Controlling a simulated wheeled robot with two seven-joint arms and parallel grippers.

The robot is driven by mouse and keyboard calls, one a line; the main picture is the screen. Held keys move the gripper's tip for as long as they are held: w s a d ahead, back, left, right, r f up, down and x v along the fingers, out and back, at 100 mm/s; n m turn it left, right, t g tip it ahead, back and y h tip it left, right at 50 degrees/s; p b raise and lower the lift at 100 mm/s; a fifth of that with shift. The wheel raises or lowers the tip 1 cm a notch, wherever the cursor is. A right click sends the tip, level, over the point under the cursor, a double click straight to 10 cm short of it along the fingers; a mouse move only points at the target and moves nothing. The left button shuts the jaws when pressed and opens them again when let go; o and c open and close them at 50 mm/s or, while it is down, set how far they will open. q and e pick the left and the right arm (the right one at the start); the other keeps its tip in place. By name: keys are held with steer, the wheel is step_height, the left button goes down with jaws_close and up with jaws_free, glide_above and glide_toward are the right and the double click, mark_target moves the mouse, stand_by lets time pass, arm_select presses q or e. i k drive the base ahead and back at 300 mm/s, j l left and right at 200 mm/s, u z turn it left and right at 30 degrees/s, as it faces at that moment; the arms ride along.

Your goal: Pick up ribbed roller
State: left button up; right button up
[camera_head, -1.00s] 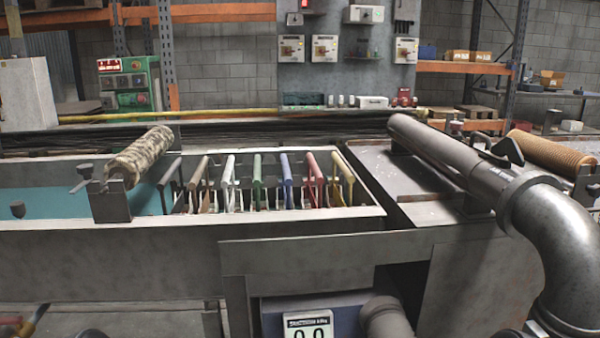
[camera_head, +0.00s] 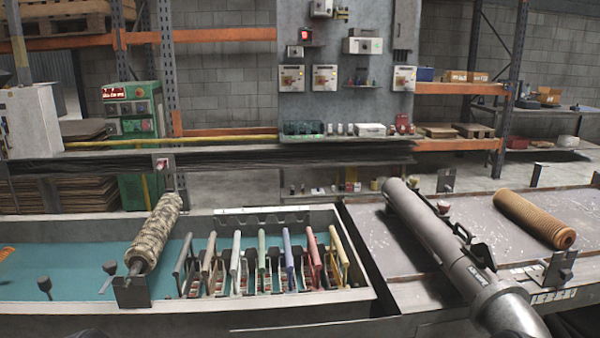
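A brown roller with ribs around it (camera_head: 537,218) lies on the grey flat table (camera_head: 410,262) at the right, slanting from back left to front right. Its near end rests close to a dark bracket (camera_head: 560,268). A second roller (camera_head: 156,232), mottled beige and dark, is mounted over the left tank on a grey bracket (camera_head: 131,292).
Several coloured upright plates stand in a rack in the tank (camera_head: 300,297). A bar with dark fittings lies behind the tank. The table top around the ribbed roller is mostly clear.

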mark_target(144, 253)
steer(key=z, duration=0.45)
steer(key=k+j+z, duration=0.3)
steer(key=j+z, duration=0.15)
steer(key=k+j+z, duration=0.35)
steer(key=j+z, duration=0.15)
steer(key=k+j+z, duration=0.1)
steer(key=k+j, duration=0.55)
steer(key=k, duration=0.15)
